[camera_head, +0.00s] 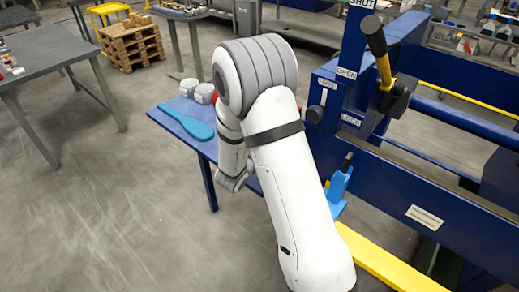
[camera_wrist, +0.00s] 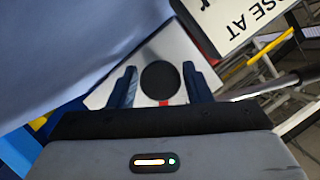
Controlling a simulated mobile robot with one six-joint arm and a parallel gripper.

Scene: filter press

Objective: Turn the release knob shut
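A round black knob (camera_wrist: 160,82) on a pale plate (camera_wrist: 106,95) shows in the wrist view, with a small red mark at its lower edge. I take it to be the release knob; no label beside it is readable. My gripper (camera_wrist: 159,68) is open, with one dark blue finger on each side of the knob. A narrow gap shows between each finger and the knob, so no grip on it is visible. I cannot tell how deep the fingers reach. In the head view my white arm hides the knob and the gripper.
A partly legible white sign (camera_wrist: 235,18) is close above the gripper. In the head view, a yellow lever with a black grip (camera_head: 375,38) stands on the blue press (camera_head: 440,190). A blue side table (camera_head: 203,147) holds white jars (camera_head: 204,93) and a blue spatula (camera_head: 188,122).

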